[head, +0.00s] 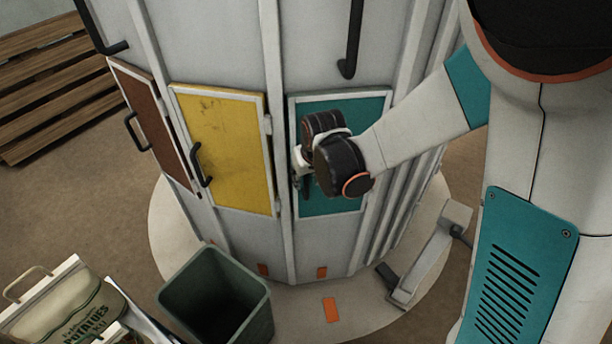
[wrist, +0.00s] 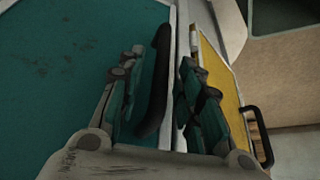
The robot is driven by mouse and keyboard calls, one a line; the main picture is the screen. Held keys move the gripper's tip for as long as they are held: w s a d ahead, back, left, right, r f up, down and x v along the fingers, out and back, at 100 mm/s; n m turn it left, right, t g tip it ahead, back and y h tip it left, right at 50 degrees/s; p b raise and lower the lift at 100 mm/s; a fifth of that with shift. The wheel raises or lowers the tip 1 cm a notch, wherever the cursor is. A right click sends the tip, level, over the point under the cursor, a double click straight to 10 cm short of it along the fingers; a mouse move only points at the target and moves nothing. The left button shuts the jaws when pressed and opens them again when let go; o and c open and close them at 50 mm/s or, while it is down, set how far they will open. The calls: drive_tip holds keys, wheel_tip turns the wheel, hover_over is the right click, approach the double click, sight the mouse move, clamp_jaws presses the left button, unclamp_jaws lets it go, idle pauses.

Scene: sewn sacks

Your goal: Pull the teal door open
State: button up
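The teal door (head: 368,108) is on the round white cabinet, right of the yellow door, and looks closed in its frame. My arm hides much of it in the head view. In the wrist view the teal door (wrist: 70,70) fills the left side, with its black bar handle (wrist: 157,85) upright near the edge. My gripper (wrist: 163,65) is open, with one finger on each side of the handle. The handle is close to the left finger, and a gap shows on the right. In the head view my gripper (head: 304,180) is at the door's left side, its fingers mostly hidden.
A yellow door (head: 224,145) and a brown door (head: 150,120) with black handles are to the left. A dark green bin (head: 215,295) stands below in front. A potato sack (head: 85,310) is at bottom left. A grey pedal-like bracket (head: 430,255) is at the lower right.

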clamp_jaws()
drive_tip(key=shift+s, duration=0.1)
